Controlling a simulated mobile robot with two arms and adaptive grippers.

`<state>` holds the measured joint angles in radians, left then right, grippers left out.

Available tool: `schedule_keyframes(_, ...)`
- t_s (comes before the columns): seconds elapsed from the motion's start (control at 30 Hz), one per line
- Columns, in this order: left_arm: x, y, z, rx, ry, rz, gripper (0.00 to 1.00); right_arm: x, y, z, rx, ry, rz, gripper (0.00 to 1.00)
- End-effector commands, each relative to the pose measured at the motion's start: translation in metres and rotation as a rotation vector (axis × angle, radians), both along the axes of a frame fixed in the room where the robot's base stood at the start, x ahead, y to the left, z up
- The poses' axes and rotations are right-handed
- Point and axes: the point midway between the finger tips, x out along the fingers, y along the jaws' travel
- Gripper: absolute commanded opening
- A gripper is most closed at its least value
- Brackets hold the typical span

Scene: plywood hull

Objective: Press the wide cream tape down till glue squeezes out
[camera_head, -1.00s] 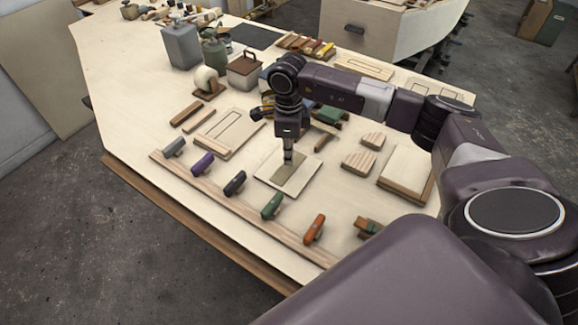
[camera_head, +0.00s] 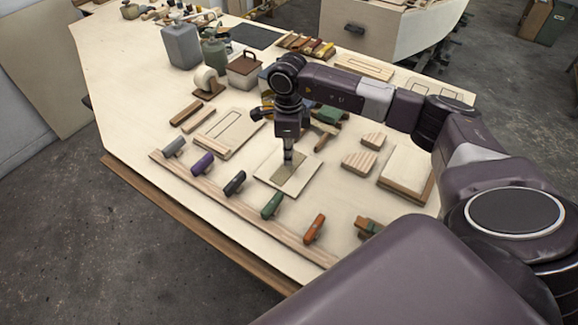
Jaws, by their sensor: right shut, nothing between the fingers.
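A pale square board (camera_head: 268,168) lies flat near the middle of the bench, with a darker tan strip (camera_head: 297,181) across it. The strip looks olive-tan; I cannot tell its exact edges or whether glue shows beside it. My right gripper (camera_head: 288,163) points straight down, shut and empty, with its tips at the upper end of the strip. I cannot tell whether the tips touch it; they hide part of the strip. A cream roll on a brown stand (camera_head: 207,80) is at the upper left. My left gripper is not in view.
A wooden rail with several coloured-handled tools, including a purple one (camera_head: 203,163) and a green one (camera_head: 271,206), runs along the front edge. Wood blocks (camera_head: 359,162) and a framed panel (camera_head: 405,168) lie to the right. A grey can (camera_head: 181,46) stands at the back left.

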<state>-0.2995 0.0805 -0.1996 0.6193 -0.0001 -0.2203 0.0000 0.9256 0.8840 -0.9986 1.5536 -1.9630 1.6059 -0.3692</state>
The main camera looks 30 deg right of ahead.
Motion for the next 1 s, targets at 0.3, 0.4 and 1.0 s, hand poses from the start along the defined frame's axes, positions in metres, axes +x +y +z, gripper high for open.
schedule_keyframes(0.3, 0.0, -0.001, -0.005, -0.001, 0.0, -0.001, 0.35, 0.0, 0.0, -0.006, 0.0, 0.0, 0.0, 0.0)
schedule_keyframes(0.4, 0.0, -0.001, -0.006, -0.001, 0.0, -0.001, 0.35, 0.0, 0.0, -0.007, 0.0, 0.0, 0.0, 0.0)
schedule_keyframes(1.0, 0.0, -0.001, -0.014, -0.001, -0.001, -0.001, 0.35, 0.0, 0.0, -0.016, 0.0, 0.0, 0.0, 0.0)
